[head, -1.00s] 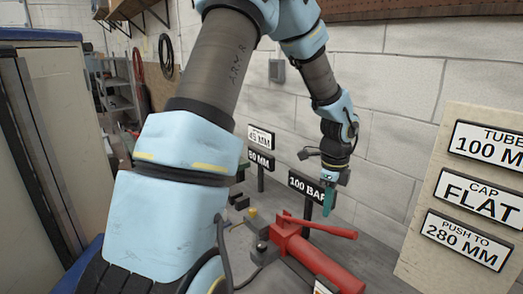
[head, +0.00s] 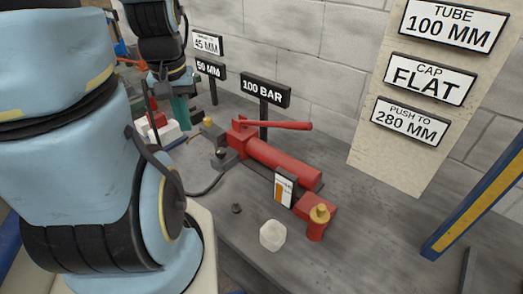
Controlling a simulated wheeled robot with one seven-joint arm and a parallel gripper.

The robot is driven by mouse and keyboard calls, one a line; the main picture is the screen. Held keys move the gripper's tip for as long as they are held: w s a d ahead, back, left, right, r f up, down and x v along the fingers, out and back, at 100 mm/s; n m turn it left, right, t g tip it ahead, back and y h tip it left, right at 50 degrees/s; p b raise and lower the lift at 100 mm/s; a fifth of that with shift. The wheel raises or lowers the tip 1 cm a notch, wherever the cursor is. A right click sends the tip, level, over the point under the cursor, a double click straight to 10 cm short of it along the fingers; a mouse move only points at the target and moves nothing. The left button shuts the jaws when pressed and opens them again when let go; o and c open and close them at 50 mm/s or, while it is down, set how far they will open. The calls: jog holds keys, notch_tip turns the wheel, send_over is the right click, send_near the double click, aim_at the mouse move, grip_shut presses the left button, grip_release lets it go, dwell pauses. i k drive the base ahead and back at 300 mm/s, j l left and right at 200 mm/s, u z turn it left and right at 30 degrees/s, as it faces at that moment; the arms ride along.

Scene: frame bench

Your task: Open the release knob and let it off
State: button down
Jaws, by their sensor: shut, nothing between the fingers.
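The red hand pump (head: 270,160) lies on the bench with its red lever (head: 275,125) along its top. A small dark knob (head: 220,153) sits at the pump's left end; I take it for the release knob, and cannot tell how far it is turned. My gripper (head: 182,122), with teal fingers, points down behind and left of the knob, apart from it. It is shut and empty. My arm hides part of the bench around it.
A brass-topped red fitting (head: 318,222), a pale round lump (head: 272,235) and a small dark piece (head: 236,208) are at the front. A black hose (head: 205,190) runs left from the pump. The 100 BAR sign (head: 265,92) stands behind. Bench at right is clear.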

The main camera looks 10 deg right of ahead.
aim_at(221, 153)
jog(key=i+j+u, duration=0.2)
jog(key=u, duration=0.2)
jog(key=i+j+u, duration=0.25)
jog(key=u, duration=0.15)
